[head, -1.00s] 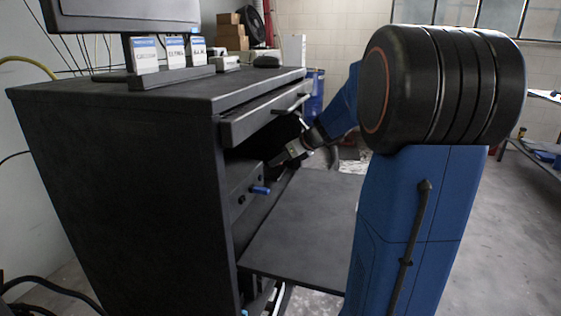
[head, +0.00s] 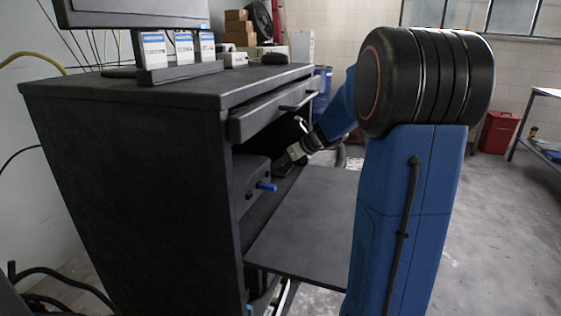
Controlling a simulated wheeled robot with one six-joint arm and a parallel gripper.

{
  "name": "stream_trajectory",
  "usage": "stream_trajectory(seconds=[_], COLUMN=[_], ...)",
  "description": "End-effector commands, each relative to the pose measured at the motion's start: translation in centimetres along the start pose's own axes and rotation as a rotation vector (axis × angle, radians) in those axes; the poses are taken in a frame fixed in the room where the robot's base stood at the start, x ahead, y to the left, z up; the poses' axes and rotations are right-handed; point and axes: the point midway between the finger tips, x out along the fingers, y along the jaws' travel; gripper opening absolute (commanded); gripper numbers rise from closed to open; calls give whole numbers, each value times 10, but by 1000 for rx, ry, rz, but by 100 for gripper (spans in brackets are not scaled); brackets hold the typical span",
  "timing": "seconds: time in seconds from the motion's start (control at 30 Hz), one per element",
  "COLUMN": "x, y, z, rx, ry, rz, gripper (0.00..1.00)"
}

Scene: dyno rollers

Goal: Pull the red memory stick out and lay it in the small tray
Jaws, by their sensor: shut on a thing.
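My gripper (head: 291,157) is inside the open bay of the black cabinet, above and behind the blue stick. It is small and dim here. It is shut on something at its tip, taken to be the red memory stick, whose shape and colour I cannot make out. A dark, low thing (head: 283,170) lies just under the gripper; I cannot tell whether it is the small tray. A dark computer box (head: 251,186) stands in the bay with a blue stick (head: 267,186) jutting from its front.
The black cabinet (head: 140,170) fills the left. Its pulled-out shelf (head: 305,225) is bare in front. A partly open drawer (head: 270,112) hangs above the bay. A monitor and labelled boxes (head: 183,48) stand on top. Open floor lies at the right.

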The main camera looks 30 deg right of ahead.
Motion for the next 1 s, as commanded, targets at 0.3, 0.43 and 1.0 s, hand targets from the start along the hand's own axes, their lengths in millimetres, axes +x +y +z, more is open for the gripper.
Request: stream_trajectory(seconds=[0.3,0.43,1.0], x=[0,0,-48], y=[0,0,-1], z=[0,0,0], rx=[0,0,-2], ry=[0,0,-2], rz=[0,0,-4], gripper=[29,36,36])
